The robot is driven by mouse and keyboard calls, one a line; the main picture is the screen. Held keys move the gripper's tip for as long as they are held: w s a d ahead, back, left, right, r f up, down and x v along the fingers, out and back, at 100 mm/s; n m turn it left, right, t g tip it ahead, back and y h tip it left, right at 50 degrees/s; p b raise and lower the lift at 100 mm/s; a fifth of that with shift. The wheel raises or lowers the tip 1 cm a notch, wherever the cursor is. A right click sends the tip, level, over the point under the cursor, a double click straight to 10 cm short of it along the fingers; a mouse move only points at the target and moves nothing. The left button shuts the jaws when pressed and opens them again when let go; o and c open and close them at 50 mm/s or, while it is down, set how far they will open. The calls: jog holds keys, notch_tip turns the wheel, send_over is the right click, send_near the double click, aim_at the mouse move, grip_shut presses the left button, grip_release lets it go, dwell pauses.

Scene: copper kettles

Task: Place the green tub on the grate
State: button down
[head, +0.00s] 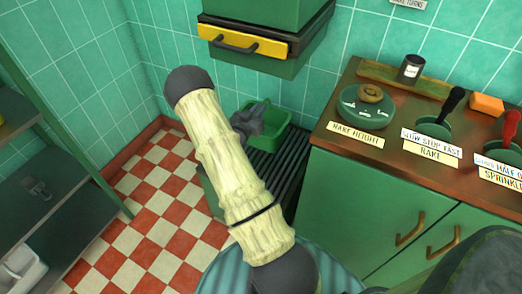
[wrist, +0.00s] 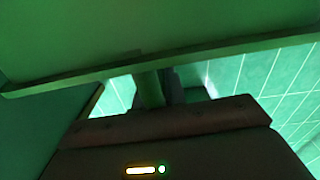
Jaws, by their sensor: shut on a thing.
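The green tub (head: 290,124) is in the middle of the head view, open at the top, at the back end of the grate. The dark slatted grate (head: 280,170) extends from under the tub toward me, partly hidden by my arm. My dark gripper (head: 255,113) is shut on the tub's left side. I cannot tell whether the tub's base touches the grate. In the wrist view, a large green surface fills the top, and a narrow green piece shows beyond the dark gripper housing; I cannot tell which parts are the tub.
A green box with a yellow drawer (head: 243,41) overhangs behind the tub. A green cabinet (head: 375,205) with labelled levers and a dial stands right of the grate. A metal shelf (head: 40,185) stands at left. The checkered floor (head: 150,215) between is clear.

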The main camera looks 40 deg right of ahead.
jog(key=shift+s, duration=0.15)
jog(key=shift+f+b, duration=0.25)
jog(key=shift+b, duration=1)
jog(key=b, duration=0.3)
jog(key=shift+w+f, duration=0.15)
jog(key=shift+w, duration=0.05)
jog(key=b, duration=0.6)
jog(key=shift+r, duration=0.2)
jog(key=shift+s+a+r+b, duration=0.1)
jog(key=shift+a+r+b, duration=0.05)
jog(key=shift+r+b, duration=0.2)
